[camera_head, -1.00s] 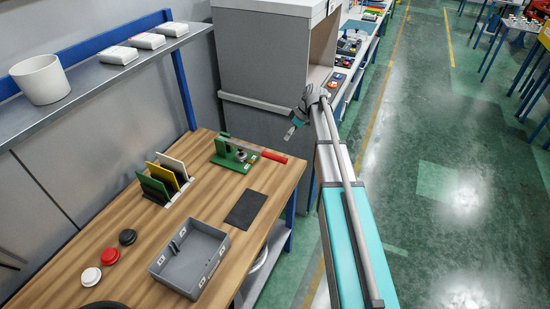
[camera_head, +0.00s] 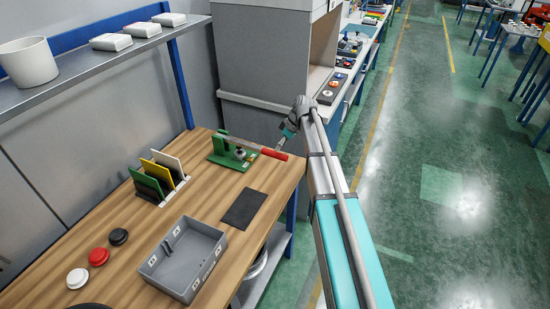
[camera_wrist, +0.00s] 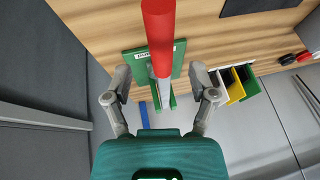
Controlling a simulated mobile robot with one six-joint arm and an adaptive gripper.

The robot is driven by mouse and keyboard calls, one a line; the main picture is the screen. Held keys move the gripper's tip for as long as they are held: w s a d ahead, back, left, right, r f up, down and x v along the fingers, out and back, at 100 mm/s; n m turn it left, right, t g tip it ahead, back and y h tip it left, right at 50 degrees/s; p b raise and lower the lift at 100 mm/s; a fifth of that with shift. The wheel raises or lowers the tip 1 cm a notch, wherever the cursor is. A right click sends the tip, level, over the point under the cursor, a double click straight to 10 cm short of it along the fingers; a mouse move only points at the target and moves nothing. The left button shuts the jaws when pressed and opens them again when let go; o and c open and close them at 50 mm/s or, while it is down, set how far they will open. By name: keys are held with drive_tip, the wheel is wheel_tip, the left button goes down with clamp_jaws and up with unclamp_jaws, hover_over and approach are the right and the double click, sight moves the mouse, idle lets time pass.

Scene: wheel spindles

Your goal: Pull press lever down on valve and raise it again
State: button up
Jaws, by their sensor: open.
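The green press (camera_head: 232,154) stands at the far right corner of the wooden table. Its lever ends in a red handle (camera_head: 274,154) that points right, near the table's edge. In the wrist view the red handle (camera_wrist: 158,35) runs from the top edge toward the middle, with the grey lever shaft (camera_wrist: 165,92) below it and the green base (camera_wrist: 135,65) behind. My gripper (camera_wrist: 160,78) is open and its two fingers stand apart on either side of the shaft. In the head view my gripper (camera_head: 284,140) is just above the handle. The valve is hard to make out.
A grey bin (camera_head: 184,258) and a black mat (camera_head: 243,208) lie on the table (camera_head: 130,235). Upright coloured plates (camera_head: 160,176) stand left of the press. A grey cabinet (camera_head: 265,60) rises behind my arm. The table's middle has bare room.

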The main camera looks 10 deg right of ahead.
sight(276, 153)
drive_tip(key=shift+b+x, duration=1.7)
drive_tip(key=shift+x, duration=0.5)
